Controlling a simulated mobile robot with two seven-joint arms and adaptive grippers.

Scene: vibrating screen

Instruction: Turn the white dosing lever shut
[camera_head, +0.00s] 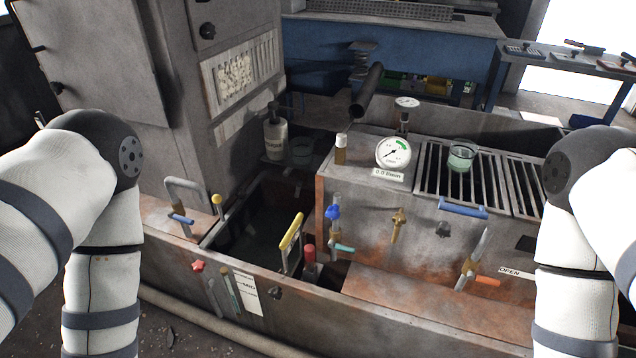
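I cannot make out a white dosing lever in the head view. The levers I can see on the rusty tank are coloured: a teal lever (344,248) and an orange lever (487,281) on the front pipes, and a blue lever (180,219) at the left end. A brass valve (398,220) and a blue knob (333,212) sit on the front face of the raised box. My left arm and my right arm hang down at the two sides and leave the picture at the bottom, so neither gripper shows.
A yellow handle (291,232) and a red knob (308,251) rise at the dark open pit. A labelled bottle (275,137) stands behind. A hose (215,328) runs along the front.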

